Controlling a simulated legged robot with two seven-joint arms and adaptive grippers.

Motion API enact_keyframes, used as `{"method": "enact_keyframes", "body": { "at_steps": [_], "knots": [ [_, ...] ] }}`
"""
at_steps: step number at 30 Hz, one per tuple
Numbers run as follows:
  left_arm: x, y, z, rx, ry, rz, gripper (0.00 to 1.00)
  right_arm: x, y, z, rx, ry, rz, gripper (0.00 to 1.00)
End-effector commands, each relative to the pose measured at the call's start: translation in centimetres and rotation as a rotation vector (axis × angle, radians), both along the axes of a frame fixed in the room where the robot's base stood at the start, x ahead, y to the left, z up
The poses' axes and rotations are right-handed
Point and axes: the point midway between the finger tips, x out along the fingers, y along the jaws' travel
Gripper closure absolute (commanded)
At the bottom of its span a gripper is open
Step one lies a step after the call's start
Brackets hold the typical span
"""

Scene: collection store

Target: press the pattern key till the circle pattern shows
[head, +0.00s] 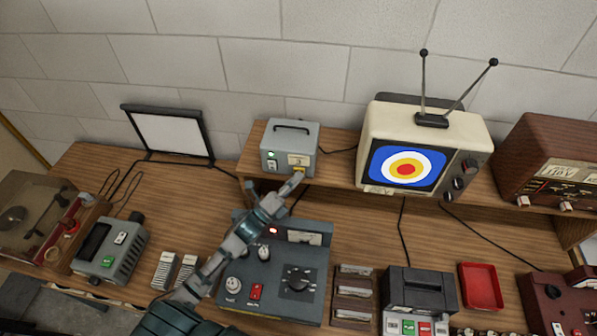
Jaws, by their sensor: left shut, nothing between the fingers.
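The television (430,145) stands on the raised shelf at the right, and its screen (406,169) shows a circle pattern: coloured rings around a red centre on blue. A grey box (303,139) with a black handle stands left of it, with a green lamp, a white switch and a label reading 3. A small yellow key (300,169) shows low on its front. My left gripper (297,178) is shut and empty, its tips right at the yellow key; I cannot tell whether they touch it. My right gripper is out of view.
A grey console (315,262) with a red lamp and knobs lies under my left arm. A lit white panel (167,133) stands back left. A wooden radio (545,155), a red tray (481,286) and a black-topped device (420,290) are at right. Cables cross the bench.

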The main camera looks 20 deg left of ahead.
Motion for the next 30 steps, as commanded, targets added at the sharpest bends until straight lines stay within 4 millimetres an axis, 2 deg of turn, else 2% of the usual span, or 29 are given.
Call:
{"method": "enact_keyframes", "body": {
  "at_steps": [9, 20, 30],
  "knots": [
    [-1.5, -0.1, 0.0, 0.000, 0.002, 0.001, 1.00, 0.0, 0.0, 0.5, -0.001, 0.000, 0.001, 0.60],
    [-1.7, -0.2, -0.1, -0.001, 0.001, 0.001, 1.00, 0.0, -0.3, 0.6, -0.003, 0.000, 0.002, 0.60],
    [-4.8, -1.0, 0.0, -0.002, 0.002, 0.000, 1.00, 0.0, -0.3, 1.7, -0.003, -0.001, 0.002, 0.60]
  ]
}}
